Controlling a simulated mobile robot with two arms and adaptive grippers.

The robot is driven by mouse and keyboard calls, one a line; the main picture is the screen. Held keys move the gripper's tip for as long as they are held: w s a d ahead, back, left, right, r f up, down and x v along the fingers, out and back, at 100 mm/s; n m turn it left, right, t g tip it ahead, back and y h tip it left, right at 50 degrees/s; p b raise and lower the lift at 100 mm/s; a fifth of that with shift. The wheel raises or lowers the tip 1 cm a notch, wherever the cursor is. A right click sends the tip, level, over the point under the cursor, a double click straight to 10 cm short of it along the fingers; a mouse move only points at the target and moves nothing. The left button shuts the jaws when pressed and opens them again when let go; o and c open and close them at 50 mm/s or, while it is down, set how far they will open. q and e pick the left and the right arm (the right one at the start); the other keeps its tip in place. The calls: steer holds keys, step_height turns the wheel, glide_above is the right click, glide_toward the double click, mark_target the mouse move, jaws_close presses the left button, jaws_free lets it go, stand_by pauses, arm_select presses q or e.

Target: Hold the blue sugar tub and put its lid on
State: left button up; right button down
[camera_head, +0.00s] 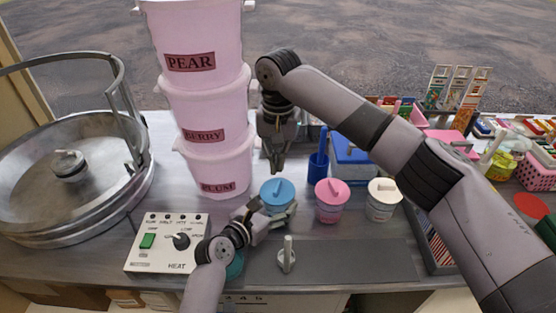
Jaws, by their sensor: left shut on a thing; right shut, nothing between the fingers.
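The blue sugar tub sits on the counter in the middle of the head view, with its blue lid (277,191) on top, ridge upward. The lid looks level, but I cannot tell whether it is fully seated. My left gripper (274,211) is shut around the tub from the front, hiding most of its body. My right gripper (276,167) points down just above and behind the lid; it is shut, empty, and appears apart from the lid.
A lidded pink tub (330,209) and white tub (382,210) stand to the right. Stacked pink buckets (215,137) and a heat control box (156,257) are left. An upright grey peg (287,257) stands in front. A teal object (236,267) is partly hidden by my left arm.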

mark_target(278, 184)
arm_select(q)
steer(key=shift+r, duration=0.15)
arm_select(e)
steer(key=shift+f, duration=2.55)
steer(key=shift+r, duration=0.1)
steer(key=shift+r, duration=2.7)
arm_select(q)
steer(key=shift+r+p, duration=0.1)
steer(key=shift+p, duration=0.35)
arm_select(e)
steer(key=shift+r, duration=0.4)
arm_select(q)
steer(key=o, duration=1.1)
